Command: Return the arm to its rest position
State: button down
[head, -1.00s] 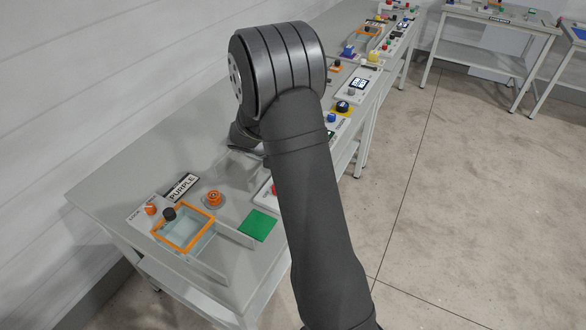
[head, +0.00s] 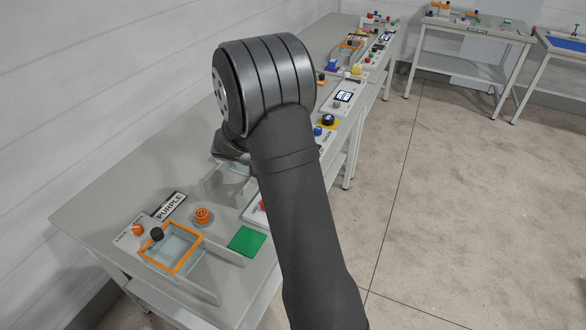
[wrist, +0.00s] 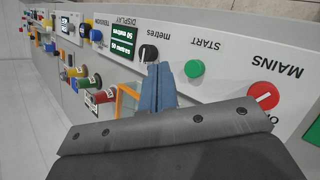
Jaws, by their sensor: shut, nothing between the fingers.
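My arm (head: 285,170) rises through the middle of the head view, bent at a dark ribbed joint (head: 265,80) above the long bench. In the head view my gripper is hidden behind the arm. In the wrist view my gripper (wrist: 158,72) shows as two blue fingers pressed together, shut and empty. They point toward a pale control panel (wrist: 222,78) with a green START button (wrist: 194,68), a red MAINS control (wrist: 264,96), a black knob (wrist: 148,53) and a green-lit display (wrist: 122,42). I cannot tell whether the fingertips touch anything.
The grey bench (head: 95,215) runs along the white wall. Open floor (head: 460,210) lies right; other tables (head: 470,30) stand behind.

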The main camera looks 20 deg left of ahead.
jog(key=shift+f, duration=0.95)
notch_tip(320, 180, up, 6)
jog(key=shift+f, duration=0.1)
jog(key=shift+f, duration=0.15)
